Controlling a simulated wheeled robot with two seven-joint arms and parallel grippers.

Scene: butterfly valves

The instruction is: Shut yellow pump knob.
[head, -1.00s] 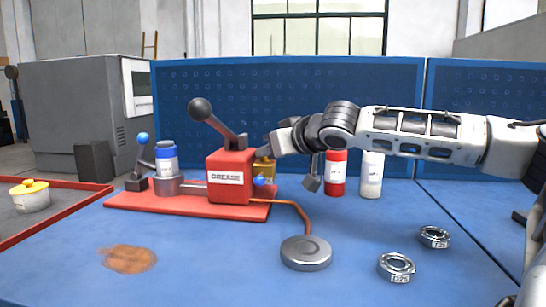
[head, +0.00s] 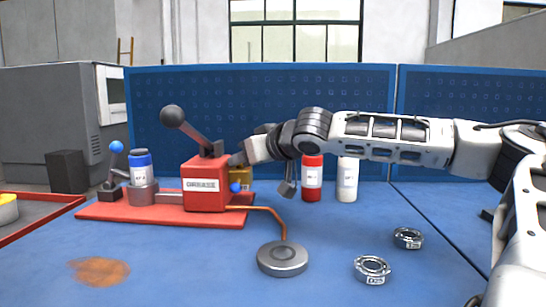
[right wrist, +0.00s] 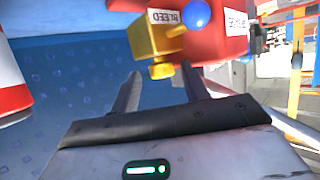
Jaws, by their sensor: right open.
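The yellow pump knob (head: 241,178) is partly hidden behind the right side of the red grease pump (head: 205,185). In the right wrist view the yellow knob (right wrist: 155,40) shows as a blocky piece with a smaller end facing down, next to a "BLEED" label and a blue ball (right wrist: 195,13). My right gripper (head: 240,160) is beside the pump, just above the yellow piece. In the right wrist view its fingers (right wrist: 160,88) are open and empty, with the knob just beyond and between the tips. My left gripper is not in view.
A black-balled lever (head: 190,130) rises from the pump. A red bottle (head: 312,178) and a white bottle (head: 347,180) stand right of my gripper. A hose runs to a metal disc (head: 283,259). Two metal rings lie at front right.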

